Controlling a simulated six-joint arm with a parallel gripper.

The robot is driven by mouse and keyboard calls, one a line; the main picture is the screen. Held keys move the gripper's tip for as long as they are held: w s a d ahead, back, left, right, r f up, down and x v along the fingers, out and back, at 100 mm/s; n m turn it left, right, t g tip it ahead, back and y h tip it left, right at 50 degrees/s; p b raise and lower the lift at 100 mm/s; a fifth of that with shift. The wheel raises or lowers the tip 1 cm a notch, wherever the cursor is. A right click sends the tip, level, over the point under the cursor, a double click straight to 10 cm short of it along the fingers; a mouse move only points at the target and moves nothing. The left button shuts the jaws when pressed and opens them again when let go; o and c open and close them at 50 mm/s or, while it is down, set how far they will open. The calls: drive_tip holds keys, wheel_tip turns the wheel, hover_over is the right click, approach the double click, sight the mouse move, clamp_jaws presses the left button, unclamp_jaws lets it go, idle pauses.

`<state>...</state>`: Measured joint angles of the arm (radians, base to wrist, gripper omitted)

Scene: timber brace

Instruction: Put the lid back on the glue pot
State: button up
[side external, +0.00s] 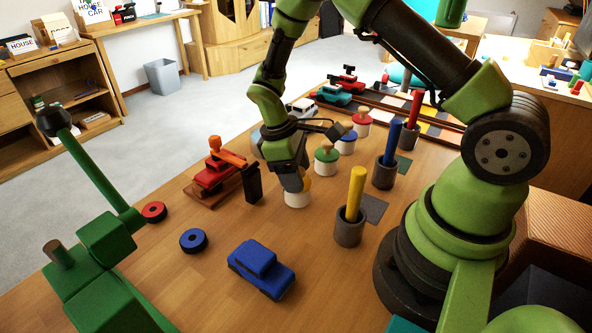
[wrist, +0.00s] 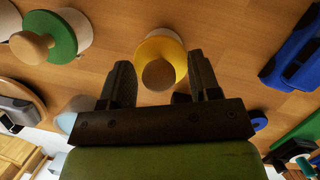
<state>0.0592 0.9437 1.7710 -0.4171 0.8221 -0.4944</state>
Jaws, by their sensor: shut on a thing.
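A yellow lid (side external: 307,183) with a round wooden knob is at the mouth of a white glue pot (side external: 297,200) in the side view. The lid also shows in the wrist view (wrist: 148,52), with the knob between my fingers and a little of the white pot beyond it. My gripper (side external: 296,182) points down and is shut on the yellow lid by its knob. My fingers partly hide the lid in the side view, so I cannot tell whether it sits fully flat on the pot.
Pots with green (side external: 326,156), blue (side external: 347,144) and red (side external: 362,118) lids stand behind. A grey cup with a yellow stick (side external: 349,228) stands to the right. A blue toy car (side external: 262,268) is in front, and a red-and-orange toy (side external: 214,173) is left.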

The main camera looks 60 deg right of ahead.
drive_tip(key=o, duration=1.2)
drive_tip(key=shift+o, duration=0.2)
drive_tip(key=shift+r, duration=3.5)
clamp_jaws()
drive_tip(key=shift+f, duration=0.15)
drive_tip(key=shift+f, duration=1.9)
